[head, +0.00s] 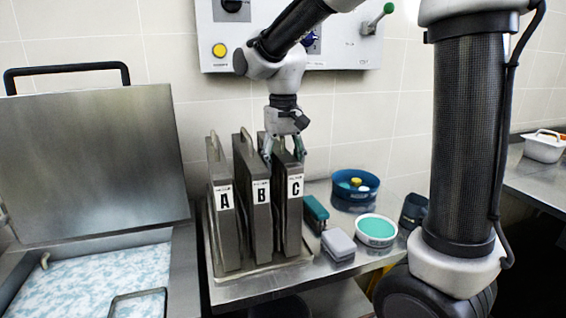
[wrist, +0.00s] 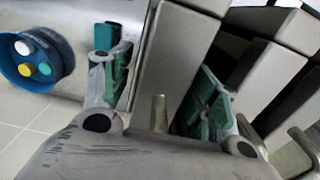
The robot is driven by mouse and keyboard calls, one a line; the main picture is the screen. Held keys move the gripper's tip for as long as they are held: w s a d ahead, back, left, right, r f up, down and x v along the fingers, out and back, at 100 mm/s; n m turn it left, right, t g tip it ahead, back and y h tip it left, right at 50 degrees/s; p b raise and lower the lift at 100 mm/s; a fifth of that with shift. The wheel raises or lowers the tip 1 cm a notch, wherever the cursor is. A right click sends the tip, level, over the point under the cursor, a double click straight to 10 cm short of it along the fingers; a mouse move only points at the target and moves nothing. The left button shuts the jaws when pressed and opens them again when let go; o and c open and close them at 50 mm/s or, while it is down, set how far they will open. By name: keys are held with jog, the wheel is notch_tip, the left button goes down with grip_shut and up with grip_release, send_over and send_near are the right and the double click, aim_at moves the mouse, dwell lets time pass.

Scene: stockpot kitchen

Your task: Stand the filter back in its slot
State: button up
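Three tall metal filters stand upright side by side in a metal rack (head: 228,285) on the counter: filter A (head: 229,235), filter B (head: 262,225) and filter C (head: 293,225). My gripper (head: 283,156) is at the top of filter C, pointing down, with its teal-padded fingers apart. In the wrist view the fingers of my gripper (wrist: 160,92) straddle the filter C panel (wrist: 172,60), and its handle (wrist: 158,115) shows between them. The fingers look spread wider than the panel; contact is not clear. The bottoms of the slots are hidden.
To the left is a basin (head: 90,270) with blue-white contents and a raised metal lid (head: 95,165). Right of the rack are a teal stapler-like object (head: 315,212), a grey box (head: 338,244), a teal-filled bowl (head: 376,230) and a blue bowl (head: 355,190). A control panel (head: 345,50) is behind.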

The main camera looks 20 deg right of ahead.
notch_tip(320, 180, up, 12)
jog(key=s+d+f+t, duration=0.2)
jog(key=s+d+f, duration=0.2)
jog(key=s+d, duration=0.3)
jog(key=s+d+f+t, duration=0.2)
jog(key=s+d+f, duration=0.3)
jog(key=s, duration=0.8)
jog(key=d, duration=0.3)
jog(key=shift+s, duration=0.2)
